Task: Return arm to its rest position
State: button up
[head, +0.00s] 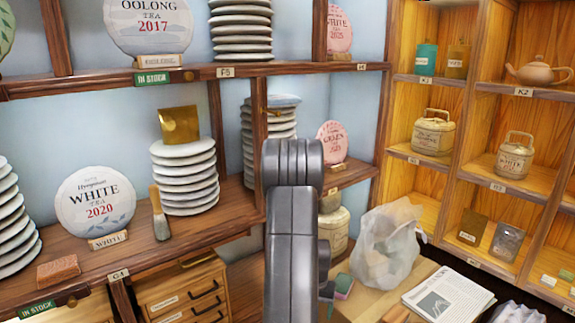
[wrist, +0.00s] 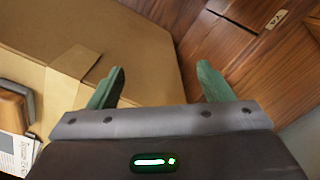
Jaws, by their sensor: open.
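My arm (head: 291,225) rises in the middle of the head view, in front of the shelves. My gripper (wrist: 160,84) shows in the wrist view with its two green fingers wide apart. Nothing is between the fingers. A taped cardboard box (wrist: 130,40) lies beyond them in the wrist view, and I cannot tell how far off it is. In the head view the gripper itself cannot be made out.
Wooden shelves hold a white tea cake (head: 97,207), cake stacks (head: 186,178), a brush (head: 158,212) and a brick (head: 58,271). A plastic bag (head: 386,243) and newspaper (head: 447,305) lie at lower right. Right cubbies hold tins (head: 433,133) and a teapot (head: 538,73).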

jog(key=s+a+f+n+p, duration=0.3)
jog(key=a+f+p, duration=0.3)
jog(key=a+f, duration=0.2)
jog(key=shift+s+f, duration=0.3)
jog(key=shift+f, duration=0.35)
jog(key=shift+r, duration=0.1)
